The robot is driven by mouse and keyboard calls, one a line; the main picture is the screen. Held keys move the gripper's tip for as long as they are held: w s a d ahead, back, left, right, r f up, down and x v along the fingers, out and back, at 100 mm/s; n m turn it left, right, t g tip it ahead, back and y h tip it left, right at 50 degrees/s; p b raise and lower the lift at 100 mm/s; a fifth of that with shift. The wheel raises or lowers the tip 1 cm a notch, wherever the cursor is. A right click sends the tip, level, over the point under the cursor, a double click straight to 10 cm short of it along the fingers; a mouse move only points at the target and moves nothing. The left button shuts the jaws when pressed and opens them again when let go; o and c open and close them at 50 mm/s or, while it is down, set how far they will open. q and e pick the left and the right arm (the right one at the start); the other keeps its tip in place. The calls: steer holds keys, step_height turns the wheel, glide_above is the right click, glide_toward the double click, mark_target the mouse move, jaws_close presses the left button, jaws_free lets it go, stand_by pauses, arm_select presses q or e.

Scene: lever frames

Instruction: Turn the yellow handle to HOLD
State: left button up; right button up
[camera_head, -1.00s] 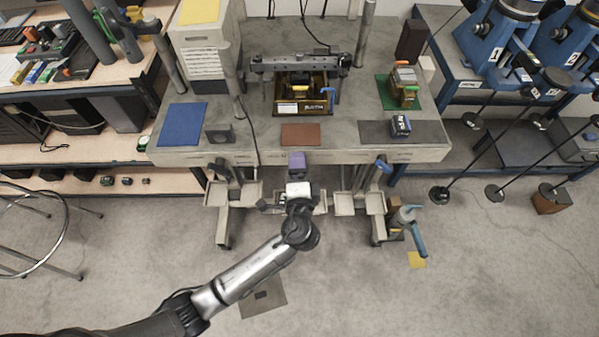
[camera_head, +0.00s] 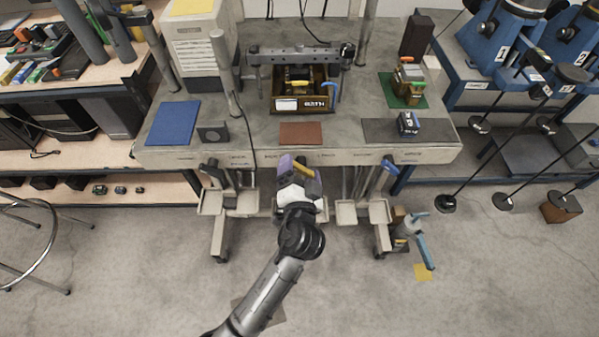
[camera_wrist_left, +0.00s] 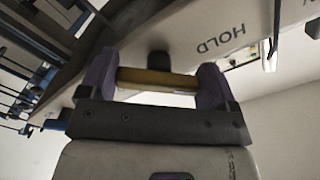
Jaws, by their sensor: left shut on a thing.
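My left gripper (camera_head: 299,171), with purple fingers, is at the middle of the bench's front edge in the head view. In the left wrist view the gripper (camera_wrist_left: 158,82) is shut on the yellow handle (camera_wrist_left: 157,80), a bar lying between its two fingers. A dark round shaft or knob (camera_wrist_left: 158,60) shows just behind the bar. The word HOLD (camera_wrist_left: 222,38) is printed on the pale panel, to the upper right of the handle. In the head view the yellow handle (camera_head: 304,168) shows as a slanted bar between the fingers. My right gripper is not in view.
A blue-handled lever (camera_head: 389,165) is on the bench front to the right, and a dark lever (camera_head: 213,170) to the left. Pale trays (camera_head: 347,212) hang below the edge. The bench (camera_head: 350,158) carries mats and a bin (camera_head: 300,104). The floor in front is mostly clear.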

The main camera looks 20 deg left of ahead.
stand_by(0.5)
arm_select(q)
steer(key=o, duration=0.8)
